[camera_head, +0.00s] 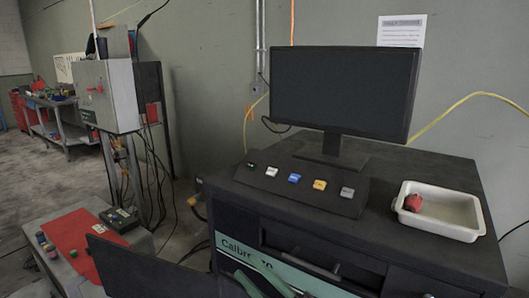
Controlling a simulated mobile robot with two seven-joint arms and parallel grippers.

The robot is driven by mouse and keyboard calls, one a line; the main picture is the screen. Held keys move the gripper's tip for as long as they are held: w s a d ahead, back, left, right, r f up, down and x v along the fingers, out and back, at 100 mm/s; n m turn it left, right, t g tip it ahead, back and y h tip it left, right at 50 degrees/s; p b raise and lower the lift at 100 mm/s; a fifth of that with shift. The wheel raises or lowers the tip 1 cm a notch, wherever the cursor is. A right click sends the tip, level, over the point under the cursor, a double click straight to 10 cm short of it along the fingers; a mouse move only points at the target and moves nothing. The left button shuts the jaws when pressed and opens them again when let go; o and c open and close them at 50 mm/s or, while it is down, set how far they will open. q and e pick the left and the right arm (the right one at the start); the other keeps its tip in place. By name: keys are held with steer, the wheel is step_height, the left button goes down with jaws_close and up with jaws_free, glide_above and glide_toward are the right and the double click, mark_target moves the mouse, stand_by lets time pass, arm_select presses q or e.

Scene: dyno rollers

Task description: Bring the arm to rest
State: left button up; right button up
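Two curved green pieces (262,282) at the bottom edge, in front of the dark cabinet, seem to be part of my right gripper. They are cut off by the frame, so its opening cannot be told. I see nothing held in it. My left gripper is not in view. No arm is clearly visible.
A dark cabinet (440,250) bears a monitor (340,92), a sloped panel with several coloured buttons (294,178) and a white tray (458,232) with a red object (413,203). A low table with a red mat (74,235) stands at left. Open floor (45,185) lies beyond.

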steer(key=s+d+f+m+t+h, duration=0.1)
steer(key=d+f+m+h, duration=0.5)
steer(key=f, duration=0.5)
steer(key=s+d+f+m+t+h, duration=0.15)
steer(key=d+f+m+h, duration=0.25)
steer(key=f+m+h, duration=0.5)
steer(key=s+d+f+m+g+h, duration=0.1)
steer(key=s+d+f+m+g, duration=0.1)
steer(key=s+f, duration=0.6)
steer(key=s+d+f+m+g+h, duration=0.1)
steer(key=s+d+f+m+g, duration=0.1)
steer(key=s+d+f+g, duration=0.2)
steer(key=s+d+f, duration=0.2)
steer(key=s+f, duration=0.2)
steer(key=f, duration=0.1)
steer(key=shift+d+f+m+g+h, duration=0.2)
steer(key=shift+d+m+g+h, duration=0.05)
steer(key=shift+m+g+h, duration=0.1)
